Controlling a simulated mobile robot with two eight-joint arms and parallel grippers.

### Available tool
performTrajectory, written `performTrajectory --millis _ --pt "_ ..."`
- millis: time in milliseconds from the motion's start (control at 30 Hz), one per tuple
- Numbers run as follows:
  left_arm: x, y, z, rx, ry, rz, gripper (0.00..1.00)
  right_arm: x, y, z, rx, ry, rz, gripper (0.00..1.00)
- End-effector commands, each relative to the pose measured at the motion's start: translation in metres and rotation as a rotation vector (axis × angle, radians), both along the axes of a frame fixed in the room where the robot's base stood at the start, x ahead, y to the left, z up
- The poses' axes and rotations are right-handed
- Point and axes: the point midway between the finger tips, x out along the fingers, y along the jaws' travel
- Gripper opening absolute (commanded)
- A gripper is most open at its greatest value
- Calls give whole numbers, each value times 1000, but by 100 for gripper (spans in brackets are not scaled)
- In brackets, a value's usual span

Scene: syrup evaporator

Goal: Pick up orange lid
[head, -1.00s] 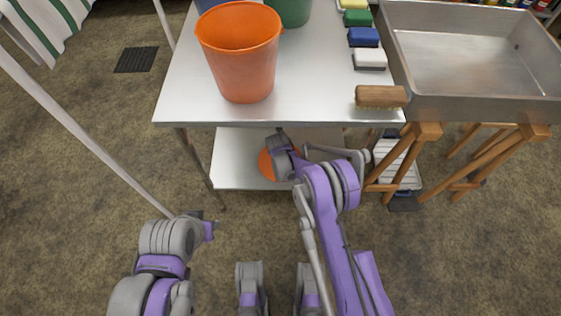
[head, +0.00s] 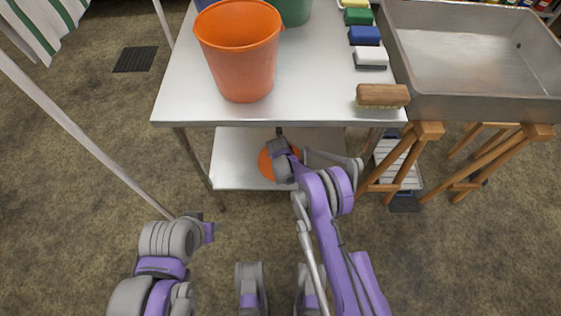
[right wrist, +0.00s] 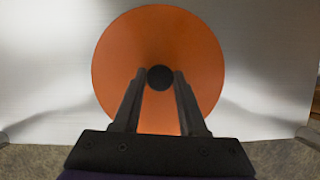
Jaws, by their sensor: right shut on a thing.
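The orange lid (right wrist: 205,55) is a round orange disc with a dark round knob (right wrist: 160,77) at its centre. It is over the lower metal shelf of the table. In the head view the lid (head: 265,166) is partly hidden by my right arm. My right gripper (right wrist: 160,78) is shut on the knob, with one finger on each side. I cannot tell whether the lid rests on the shelf or is just above it. My left gripper (head: 207,228) is at the lower left, away from the table; its fingers are not clear.
The lower shelf (head: 228,160) lies under a metal tabletop (head: 310,95). On top stand an orange bucket (head: 243,55), a green bucket (head: 292,10), a wooden brush (head: 382,95) and several sponges. A metal pan (head: 470,100) on wooden trestles is at the right. Floor is free at the left.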

Motion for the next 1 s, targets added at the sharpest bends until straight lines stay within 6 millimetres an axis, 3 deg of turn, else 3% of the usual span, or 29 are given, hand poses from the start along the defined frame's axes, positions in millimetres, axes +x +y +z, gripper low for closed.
performTrajectory --millis 567,667,1000 --pt "0 0 1 0 0 0 34 0 0 3 0 0 0 0" --pt "0 0 4 0 -1 0 34 0 0 15 0 -1 0 0" --pt "-2 0 17 0 -6 0 34 0 0 82 0 -1 0 0"
